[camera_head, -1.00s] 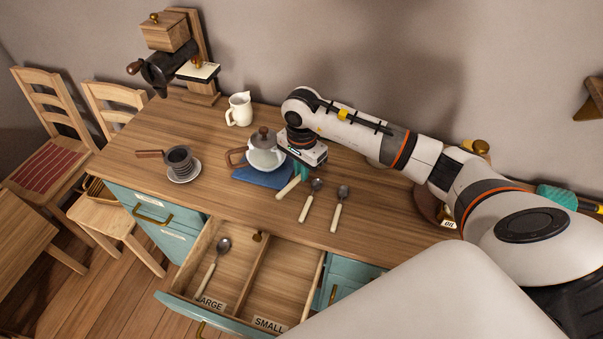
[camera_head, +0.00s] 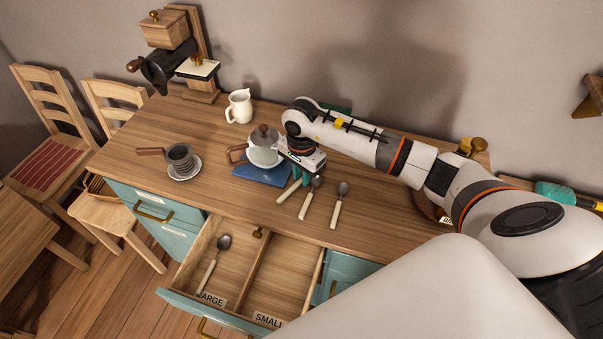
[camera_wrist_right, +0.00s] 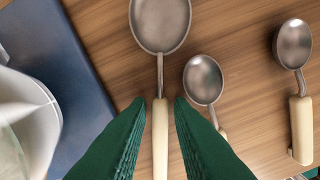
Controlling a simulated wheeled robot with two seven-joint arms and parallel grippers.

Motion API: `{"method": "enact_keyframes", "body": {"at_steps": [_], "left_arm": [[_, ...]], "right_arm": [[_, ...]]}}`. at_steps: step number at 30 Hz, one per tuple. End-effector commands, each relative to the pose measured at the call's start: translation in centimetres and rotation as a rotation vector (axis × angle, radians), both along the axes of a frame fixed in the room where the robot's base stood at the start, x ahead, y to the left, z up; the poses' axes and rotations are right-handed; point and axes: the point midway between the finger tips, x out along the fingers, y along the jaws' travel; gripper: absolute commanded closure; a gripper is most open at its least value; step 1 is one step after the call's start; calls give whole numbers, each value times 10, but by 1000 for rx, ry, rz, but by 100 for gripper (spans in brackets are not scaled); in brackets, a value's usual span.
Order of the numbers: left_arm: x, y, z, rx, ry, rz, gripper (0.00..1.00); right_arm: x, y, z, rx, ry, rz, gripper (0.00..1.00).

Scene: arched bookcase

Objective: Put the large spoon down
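The large spoon (camera_wrist_right: 160,22) has a steel bowl and a cream handle, which lies between the green fingers of my right gripper (camera_wrist_right: 160,104) in the right wrist view. Gaps show on both sides of the handle, so the gripper is open around it. In the head view my right gripper (camera_head: 302,176) is low over the worktop and hides the bowl; the handle (camera_head: 289,191) sticks out. I cannot tell whether the spoon touches the wood. Two smaller spoons, one near (camera_head: 309,197) and one farther right (camera_head: 337,206), lie beside it. My left gripper is out of view.
The open drawer (camera_head: 247,272) has a LARGE compartment with one spoon (camera_head: 214,262) and an empty SMALL compartment.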

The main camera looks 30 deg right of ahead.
Motion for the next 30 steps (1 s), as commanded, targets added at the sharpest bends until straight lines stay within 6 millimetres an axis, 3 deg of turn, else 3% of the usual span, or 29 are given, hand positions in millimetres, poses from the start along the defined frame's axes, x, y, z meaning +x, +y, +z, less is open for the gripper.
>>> {"method": "enact_keyframes", "body": {"at_steps": [18, 21, 24, 30], "left_arm": [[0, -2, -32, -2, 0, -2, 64], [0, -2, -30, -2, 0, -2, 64], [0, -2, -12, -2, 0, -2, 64], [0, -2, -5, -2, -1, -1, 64]], "right_arm": [[1, 0, 110, 0, -4, 0, 80], [0, 3, 119, 0, -1, 1, 77], [-5, 20, 127, -1, 1, 6, 77], [-9, 33, 110, 1, 4, -1, 77]]}}
